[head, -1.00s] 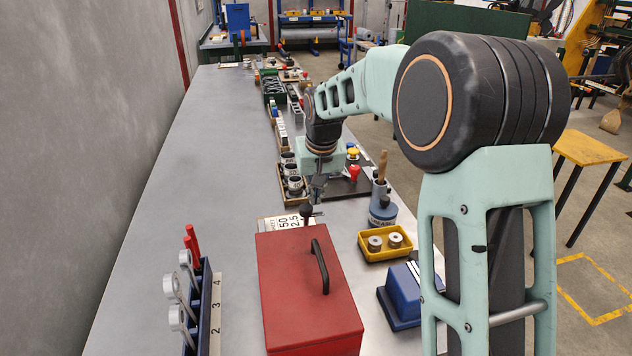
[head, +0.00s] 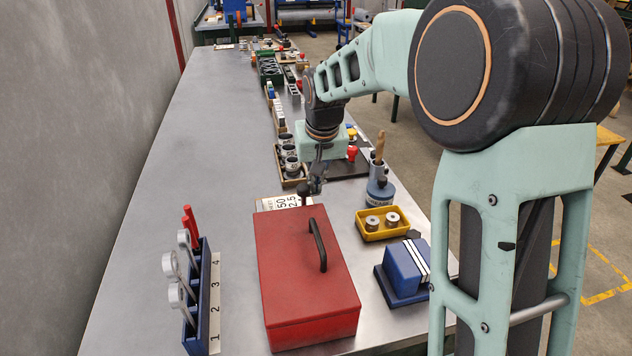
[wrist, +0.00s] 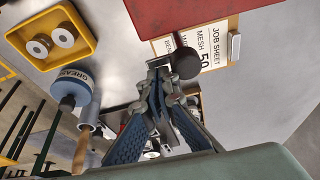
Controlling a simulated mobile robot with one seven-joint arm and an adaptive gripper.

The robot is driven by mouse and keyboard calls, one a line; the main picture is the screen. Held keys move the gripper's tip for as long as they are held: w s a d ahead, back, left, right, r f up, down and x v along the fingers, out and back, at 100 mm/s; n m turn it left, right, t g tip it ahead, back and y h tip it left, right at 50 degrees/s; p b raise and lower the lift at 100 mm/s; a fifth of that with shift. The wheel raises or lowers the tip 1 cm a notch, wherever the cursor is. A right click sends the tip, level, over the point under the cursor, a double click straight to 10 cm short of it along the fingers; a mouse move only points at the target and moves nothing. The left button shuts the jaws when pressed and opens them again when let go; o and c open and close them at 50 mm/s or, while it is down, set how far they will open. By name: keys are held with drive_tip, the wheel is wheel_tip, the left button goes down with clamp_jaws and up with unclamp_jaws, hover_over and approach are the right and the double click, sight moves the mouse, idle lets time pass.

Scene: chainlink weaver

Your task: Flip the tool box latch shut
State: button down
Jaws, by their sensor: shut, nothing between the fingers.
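The red tool box (head: 285,260) stands closed on the bench, with a dark handle (head: 318,245) on its lid. In the wrist view its red side (wrist: 180,14) fills part of the top edge. My gripper (head: 315,190) is beyond the box's far edge, low over the bench and apart from the box. In the wrist view the fingertips of my gripper (wrist: 160,66) are together and empty, beside a black round knob (wrist: 186,65).
A job sheet (wrist: 210,45) lies between the box and my gripper. A yellow tray (head: 370,236) with two rings, a grease pot (head: 380,192) and a blue block (head: 403,272) stand right of the box. A blue wrench rack (head: 205,300) stands left.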

drive_tip(key=shift+s+f+m, duration=0.1)
drive_tip(key=shift+s+m, duration=0.1)
drive_tip(key=shift+m, duration=0.4)
drive_tip(key=m+h+b, duration=0.1)
drive_tip(key=m, duration=0.1)
drive_tip(key=s+m, duration=0.1)
drive_tip(key=m, duration=0.1)
drive_tip(key=shift+s+d+h+b, duration=0.15)
drive_tip(key=shift+d+h+b, duration=0.05)
drive_tip(key=shift+h+b, duration=0.2)
drive_tip(key=shift+m, duration=0.3)
drive_tip(key=shift+s, duration=0.5)
drive_tip(key=v, duration=1.2)
drive_tip(key=shift+w, duration=0.15)
